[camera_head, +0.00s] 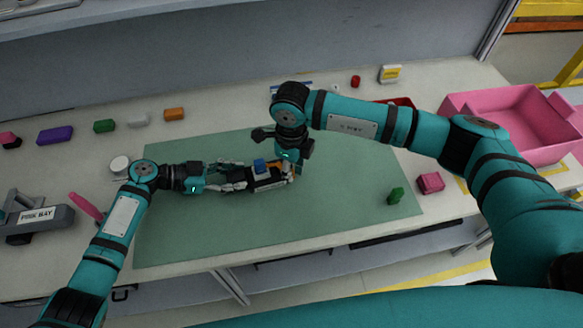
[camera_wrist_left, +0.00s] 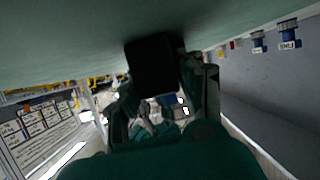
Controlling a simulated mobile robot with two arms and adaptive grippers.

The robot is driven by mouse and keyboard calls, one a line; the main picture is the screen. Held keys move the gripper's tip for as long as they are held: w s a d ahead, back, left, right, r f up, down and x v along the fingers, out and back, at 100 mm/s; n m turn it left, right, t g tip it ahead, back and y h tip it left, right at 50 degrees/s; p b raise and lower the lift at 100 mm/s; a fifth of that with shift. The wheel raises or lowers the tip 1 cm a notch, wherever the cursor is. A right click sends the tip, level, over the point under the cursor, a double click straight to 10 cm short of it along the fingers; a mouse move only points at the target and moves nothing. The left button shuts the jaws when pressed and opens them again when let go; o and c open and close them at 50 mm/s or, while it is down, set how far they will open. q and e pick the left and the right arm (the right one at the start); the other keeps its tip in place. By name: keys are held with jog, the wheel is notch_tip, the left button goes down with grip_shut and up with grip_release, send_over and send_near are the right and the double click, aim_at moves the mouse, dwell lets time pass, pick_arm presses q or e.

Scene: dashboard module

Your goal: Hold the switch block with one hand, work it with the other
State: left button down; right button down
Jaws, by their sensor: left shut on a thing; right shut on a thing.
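The switch block (camera_head: 264,184) is a dark block with a blue part on top and an orange part at its right, over the green mat (camera_head: 330,200). My left gripper (camera_head: 245,178) reaches in from the left and is shut on the block's left end. In the left wrist view a black body, probably the block (camera_wrist_left: 153,65), stands between the fingers, close to the mat. My right gripper (camera_head: 289,170) comes down from above at the block's right end and is shut there. Its fingertips and the orange part overlap, so the exact contact is partly hidden.
Purple (camera_head: 55,135), green (camera_head: 104,126) and orange (camera_head: 174,114) blocks lie along the back left. A green block (camera_head: 395,195) and a pink block (camera_head: 430,183) lie to the right. A pink bin (camera_head: 515,105) stands far right. The mat's front is clear.

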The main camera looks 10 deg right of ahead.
pick_arm(q)
jog(key=shift+f, duration=0.1)
pick_arm(e)
jog(key=shift+w+d+n, duration=0.3)
jog(key=shift+d+n, duration=0.1)
jog(key=shift+n, duration=0.7)
jog(key=c, duration=1.3)
grip_release()
jog(key=shift+o, duration=0.2)
notch_tip(320, 180, up, 12)
pick_arm(q)
jog(key=c, duration=0.8)
grip_release()
jog(key=shift+o, duration=0.2)
